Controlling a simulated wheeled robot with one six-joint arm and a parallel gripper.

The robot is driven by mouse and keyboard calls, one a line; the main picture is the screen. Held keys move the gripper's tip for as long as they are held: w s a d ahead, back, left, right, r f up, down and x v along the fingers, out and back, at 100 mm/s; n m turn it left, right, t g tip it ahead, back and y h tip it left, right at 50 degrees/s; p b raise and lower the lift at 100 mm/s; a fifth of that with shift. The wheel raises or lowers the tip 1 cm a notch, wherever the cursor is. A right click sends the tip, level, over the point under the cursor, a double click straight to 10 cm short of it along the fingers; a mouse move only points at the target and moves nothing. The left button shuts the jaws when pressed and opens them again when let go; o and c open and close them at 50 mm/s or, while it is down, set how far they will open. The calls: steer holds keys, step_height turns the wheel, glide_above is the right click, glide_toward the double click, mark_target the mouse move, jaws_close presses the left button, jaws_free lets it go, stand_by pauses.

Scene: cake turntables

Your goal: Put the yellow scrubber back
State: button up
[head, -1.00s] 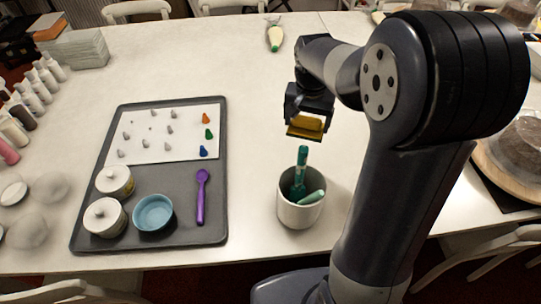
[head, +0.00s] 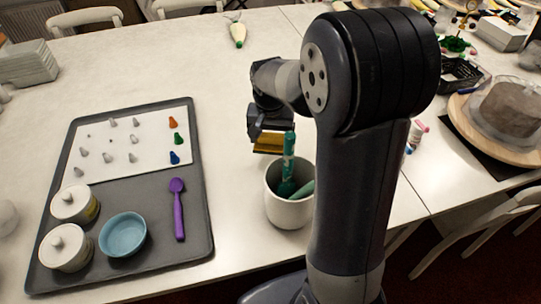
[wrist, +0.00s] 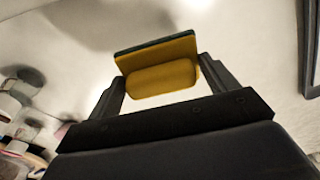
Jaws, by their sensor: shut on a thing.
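The yellow scrubber (head: 268,143) is a small yellow block with a dark, flat plate along one side. My gripper (head: 270,134) is shut on it and holds it in the air behind the white cup (head: 288,212). In the wrist view the scrubber (wrist: 160,77) sits between the two fingers of my gripper (wrist: 162,85). The cup holds a green-handled tool (head: 288,160) standing upright and a paler green handle (head: 302,190) leaning at its rim. The cup's inside is partly hidden.
A grey tray (head: 196,225) at the left carries a white sheet with piping tips, two lidded jars, a blue bowl (head: 123,235) and a purple spoon (head: 178,210). A cake on a turntable (head: 470,125) stands at the right.

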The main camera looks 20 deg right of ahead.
mark_target(271, 146)
steer(key=shift+f, duration=2.95)
steer(key=shift+f+b, duration=0.15)
steer(key=shift+b, duration=0.25)
steer(key=o, duration=0.9)
steer(key=r, duration=0.4)
steer(key=s+r+p, duration=0.1)
steer(key=r, duration=0.7)
steer(key=shift+s+a+r+p, duration=0.15)
steer(key=shift+s+a+p, duration=0.1)
steer(key=shift+p, duration=0.1)
